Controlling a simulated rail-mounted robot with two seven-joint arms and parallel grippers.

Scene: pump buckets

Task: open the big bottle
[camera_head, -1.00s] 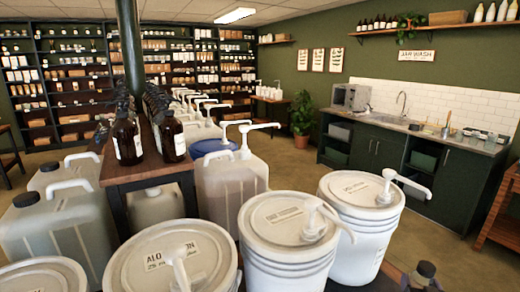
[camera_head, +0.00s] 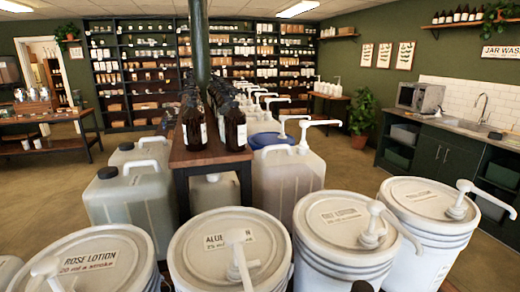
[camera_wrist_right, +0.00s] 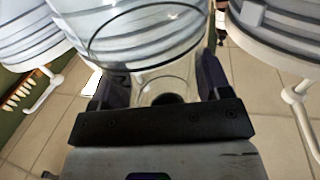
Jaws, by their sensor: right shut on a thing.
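My right gripper (camera_wrist_right: 155,90) is shut on a clear, see-through vessel (camera_wrist_right: 143,68) in the right wrist view. One dark finger stands on each side of it. Its round outline is wide, and a dark round spot shows low between the fingers. I cannot tell whether it has a lid, or whether it is the big bottle. In the head view only a dark piece (camera_head: 362,287) shows at the bottom edge, too cut off to identify. My left gripper is in neither view.
White pump buckets stand in front: rose lotion (camera_head: 95,262), aloe (camera_head: 222,255), oat lotion (camera_head: 340,228) and one more (camera_head: 420,200). Open floor (camera_head: 345,165) lies right of the stand.

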